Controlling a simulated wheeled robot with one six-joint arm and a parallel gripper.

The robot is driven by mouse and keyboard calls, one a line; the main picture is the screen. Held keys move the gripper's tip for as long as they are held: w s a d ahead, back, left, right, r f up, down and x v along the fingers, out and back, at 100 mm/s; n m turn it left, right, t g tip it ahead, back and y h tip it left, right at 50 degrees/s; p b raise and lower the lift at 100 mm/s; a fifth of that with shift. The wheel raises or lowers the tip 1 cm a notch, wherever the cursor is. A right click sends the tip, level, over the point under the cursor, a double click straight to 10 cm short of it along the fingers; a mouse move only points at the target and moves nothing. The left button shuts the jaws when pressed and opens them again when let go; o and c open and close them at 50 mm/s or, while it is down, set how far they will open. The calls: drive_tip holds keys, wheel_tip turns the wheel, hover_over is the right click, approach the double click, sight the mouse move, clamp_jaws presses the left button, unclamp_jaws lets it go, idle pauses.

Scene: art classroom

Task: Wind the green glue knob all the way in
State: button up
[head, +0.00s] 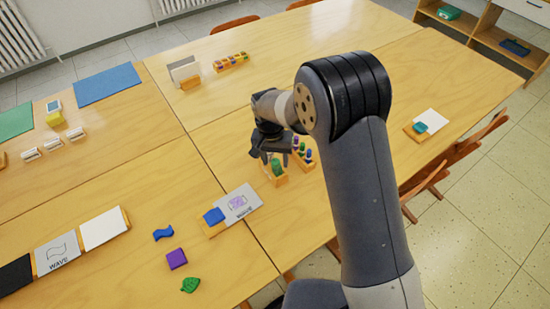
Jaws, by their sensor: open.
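A green glue piece (277,167) stands in a small wooden holder (277,181) on the near right table, in the middle of the head view. Its knob is too small to make out clearly. My gripper (271,157) is open and points down just above and behind the green piece, partly overlapping it in the picture. I cannot tell whether the fingers touch it or stand around it.
A wooden rack (306,163) with several coloured pieces stands close to the right of the holder. A grey wave card (239,202) with a blue block (213,215) lies nearer on the left.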

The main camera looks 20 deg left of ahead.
wheel_tip(320, 180, up, 11)
drive_tip(key=a+b, duration=0.1)
drive_tip(key=shift+f, duration=0.15)
drive_tip(key=shift+w, duration=0.1)
drive_tip(key=f, duration=0.6)
drive_tip(key=d+f+p, duration=0.1)
drive_tip(key=f, duration=0.3)
drive_tip(key=shift+f, duration=0.5)
drive_tip(key=shift+r+m, duration=0.1)
drive_tip(key=shift+m, duration=0.3)
